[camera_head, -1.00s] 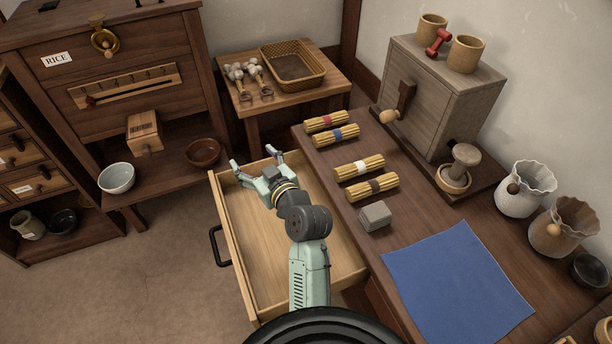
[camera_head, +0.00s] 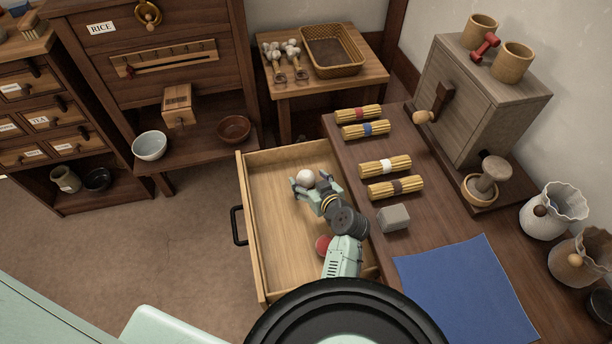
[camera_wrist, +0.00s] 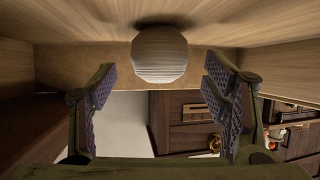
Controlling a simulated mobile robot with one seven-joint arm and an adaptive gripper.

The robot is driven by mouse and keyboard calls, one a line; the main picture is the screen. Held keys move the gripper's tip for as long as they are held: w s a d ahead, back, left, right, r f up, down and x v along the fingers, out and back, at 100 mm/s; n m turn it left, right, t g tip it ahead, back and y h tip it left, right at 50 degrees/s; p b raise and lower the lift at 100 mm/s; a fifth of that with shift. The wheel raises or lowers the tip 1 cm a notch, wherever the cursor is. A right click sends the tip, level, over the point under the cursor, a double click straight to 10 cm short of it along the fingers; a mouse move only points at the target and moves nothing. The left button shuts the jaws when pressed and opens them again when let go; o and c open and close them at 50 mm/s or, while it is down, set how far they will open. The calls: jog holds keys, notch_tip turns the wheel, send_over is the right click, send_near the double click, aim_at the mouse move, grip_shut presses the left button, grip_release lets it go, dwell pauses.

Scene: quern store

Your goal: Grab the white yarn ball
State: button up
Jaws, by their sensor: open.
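The white yarn ball (camera_head: 305,178) lies in the open wooden drawer (camera_head: 272,255), toward its far end. It also shows in the wrist view as a pale ribbed ball (camera_wrist: 159,54). My gripper (camera_head: 313,186) reaches into the drawer with its fingers at the ball. In the wrist view my gripper (camera_wrist: 160,88) is open, one finger on each side. The ball sits ahead between the finger lines, with a gap on both sides and no visible contact.
A red ball (camera_head: 323,245) lies in the drawer beside my arm. The drawer's walls stand close around my gripper. The counter to the right holds several straw bundles (camera_head: 386,166), a grey block (camera_head: 393,218) and a blue cloth (camera_head: 465,285).

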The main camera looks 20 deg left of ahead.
jog(key=shift+x, duration=1.5)
jog(key=shift+c, duration=0.3)
jog(key=c, duration=1.1)
jog(key=shift+c, duration=0.2)
jog(key=shift+r, duration=0.2)
